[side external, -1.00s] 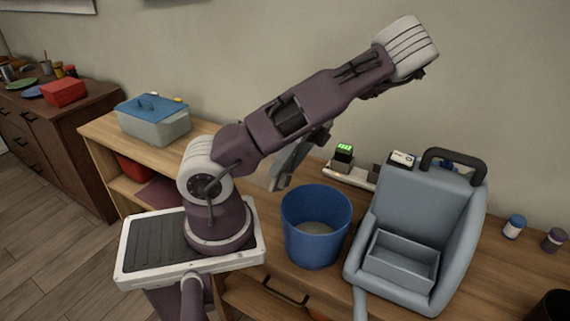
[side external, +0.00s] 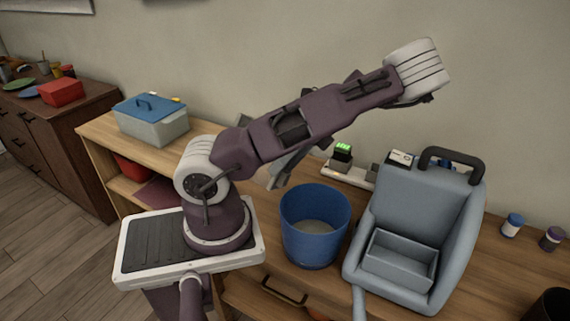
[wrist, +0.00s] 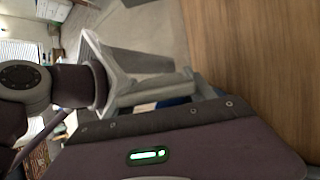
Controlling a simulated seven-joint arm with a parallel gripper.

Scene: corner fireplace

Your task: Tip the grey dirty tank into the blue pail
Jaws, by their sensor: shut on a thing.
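The blue pail (side external: 315,228) stands upright on the wooden bench in the side view, its mouth open and greyish inside. The grey tank (side external: 286,168) shows partly behind my arm, tilted, above and just left of the pail's back rim. In the wrist view the tank (wrist: 138,62) is a pale grey open shape close to the camera. My gripper (wrist: 188,92) is shut on it; its fingertips are largely hidden. In the side view my arm hides the gripper. A bit of blue shows behind the tank in the wrist view, probably the pail.
A grey-blue machine (side external: 425,215) with a black handle and an open front compartment stands right of the pail. Behind are a white strip with a green-lit charger (side external: 342,153) and small bottles (side external: 512,225). A blue-lidded box (side external: 152,122) sits at the bench's left end.

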